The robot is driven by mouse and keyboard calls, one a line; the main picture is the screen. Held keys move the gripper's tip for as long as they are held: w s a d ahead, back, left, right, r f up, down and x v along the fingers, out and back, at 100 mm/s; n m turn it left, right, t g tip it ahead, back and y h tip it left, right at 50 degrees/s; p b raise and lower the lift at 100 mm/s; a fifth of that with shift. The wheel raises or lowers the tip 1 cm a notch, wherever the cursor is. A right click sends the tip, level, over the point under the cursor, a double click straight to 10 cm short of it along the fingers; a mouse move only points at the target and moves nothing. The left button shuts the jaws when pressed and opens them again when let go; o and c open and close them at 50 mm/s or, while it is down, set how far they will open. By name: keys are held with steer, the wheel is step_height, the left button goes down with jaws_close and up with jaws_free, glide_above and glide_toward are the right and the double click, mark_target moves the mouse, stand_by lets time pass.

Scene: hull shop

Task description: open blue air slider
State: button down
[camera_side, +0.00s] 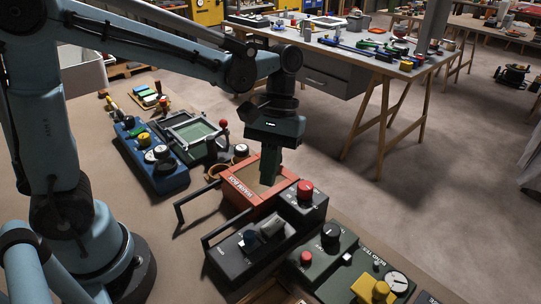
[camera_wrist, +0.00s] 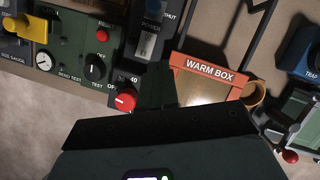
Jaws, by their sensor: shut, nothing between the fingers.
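A long blue unit (camera_side: 160,170) sits left of the warm box in the side view, with a white dial, a yellow knob and a green part on top. Its end shows at the right of the wrist view (camera_wrist: 300,60), lettered "TRAP". My gripper (camera_side: 288,180) points down near the right end of the red-framed warm box, well to the right of the blue unit. In the wrist view my gripper (camera_wrist: 157,75) is shut and empty, between the warm box and a black unit.
The warm box (camera_side: 235,189) and a black unit (camera_side: 235,262) with a red knob (camera_side: 305,190) crowd my gripper; both have raised black handles. A dark green test unit (camera_side: 318,265) stands in front. A screen unit (camera_side: 195,132) and a red-topped lever (camera_side: 223,123) stand behind.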

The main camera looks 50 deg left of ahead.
mark_target(249, 240)
steer(key=x, duration=0.5)
steer(key=shift+s+d+f, duration=0.1)
steer(key=shift+s+d, duration=0.15)
steer(key=shift+s, duration=0.3)
steer(key=shift+s+d, duration=0.25)
steer(key=shift+s, duration=0.35)
steer(key=shift+s+d, duration=0.35)
steer(key=shift+s, duration=0.35)
